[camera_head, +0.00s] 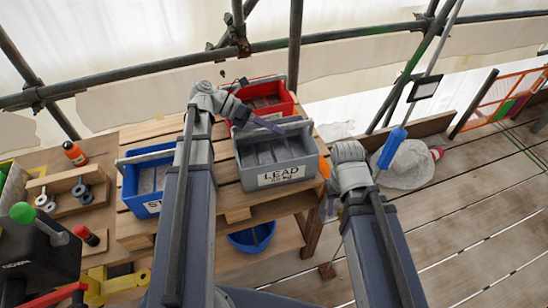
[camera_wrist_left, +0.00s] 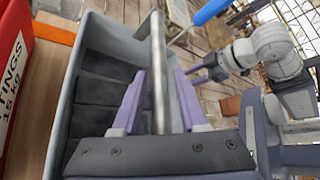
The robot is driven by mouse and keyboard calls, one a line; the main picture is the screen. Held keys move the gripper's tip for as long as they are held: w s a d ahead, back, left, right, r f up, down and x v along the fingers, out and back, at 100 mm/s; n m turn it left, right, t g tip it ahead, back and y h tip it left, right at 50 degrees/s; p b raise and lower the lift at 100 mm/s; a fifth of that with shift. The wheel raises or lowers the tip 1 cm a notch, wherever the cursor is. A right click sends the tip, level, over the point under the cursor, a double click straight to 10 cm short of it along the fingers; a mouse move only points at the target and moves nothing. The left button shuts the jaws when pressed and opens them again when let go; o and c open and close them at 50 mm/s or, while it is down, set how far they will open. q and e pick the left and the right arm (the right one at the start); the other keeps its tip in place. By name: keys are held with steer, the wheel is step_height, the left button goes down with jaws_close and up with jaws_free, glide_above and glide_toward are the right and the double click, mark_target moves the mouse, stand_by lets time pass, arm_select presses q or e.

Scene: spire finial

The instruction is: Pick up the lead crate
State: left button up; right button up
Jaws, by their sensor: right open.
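The grey lead crate (camera_head: 295,172), with LEAD on its front label, stands on the wooden bench with dark grey slabs inside. Its metal bar handle (camera_wrist_left: 158,70) runs above it. My left gripper (camera_head: 268,124) is over the crate. In the left wrist view its two purple fingers (camera_wrist_left: 160,88) stand on either side of the handle, with a gap visible on both sides. My right gripper (camera_wrist_left: 192,76) is to the right of the crate, with its purple fingers pointing toward it, empty and apart from the handle. Its fingertips are mostly hidden in the head view.
A red crate (camera_head: 268,90) stands behind the lead crate and a blue crate (camera_head: 147,172) to its left. A blue bucket (camera_head: 252,238) is below the bench. Scaffold poles (camera_head: 295,45) run along the back. A blue-handled tool (camera_head: 391,148) and pale sack (camera_head: 408,165) are at right.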

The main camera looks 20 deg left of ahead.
arm_select(q)
jaws_close()
stand_by(1.1)
